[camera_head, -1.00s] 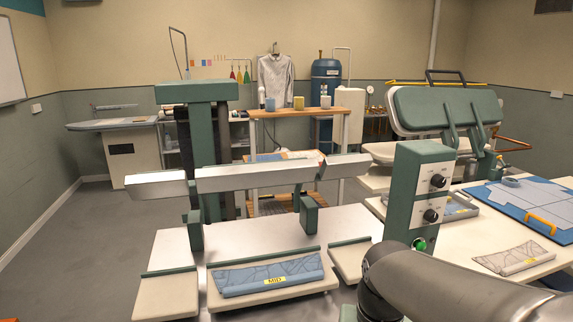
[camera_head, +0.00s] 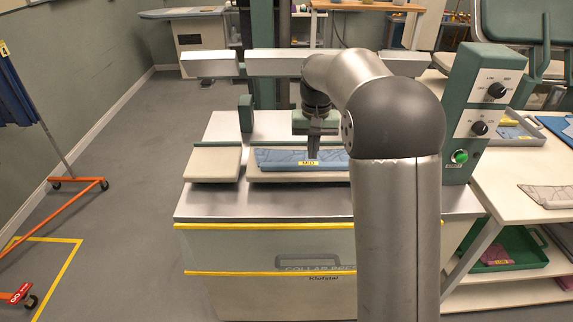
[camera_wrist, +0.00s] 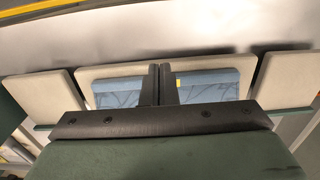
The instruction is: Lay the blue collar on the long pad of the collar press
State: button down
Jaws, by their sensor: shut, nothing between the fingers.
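The blue collar (camera_head: 275,161), with a yellow label, lies flat along the long pad (camera_head: 262,177) of the collar press (camera_head: 225,205). My gripper (camera_head: 313,156) points down at the middle of the collar, by the label. Its fingers are shut with nothing between them. In the wrist view the finger pair (camera_wrist: 160,68) crosses in front of the collar (camera_wrist: 115,92), hiding its middle. I cannot tell whether the fingertips touch it. The long pad (camera_wrist: 215,64) shows bare along the collar's edge.
A small pad (camera_head: 213,165) sits left of the long pad. The press beam (camera_head: 270,63) spans behind it. The control box (camera_head: 490,100) stands at the right. Farther right are a table with a beige collar (camera_head: 550,196) and a green bin (camera_head: 520,250).

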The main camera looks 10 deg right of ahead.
aim_at(307, 175)
jog(key=f, duration=0.3)
jog(key=f+p, duration=0.1)
jog(key=f, duration=0.3)
jog(key=w+f, duration=0.1)
jog(key=f, duration=0.2)
jog(key=shift+a+f+p, duration=0.15)
jog(key=shift+a+p, duration=0.1)
jog(key=shift+p, duration=0.05)
jog(key=w+p, duration=0.1)
jog(key=w, duration=0.1)
jog(key=shift+w+d, duration=0.15)
jog(key=shift+w, duration=0.85)
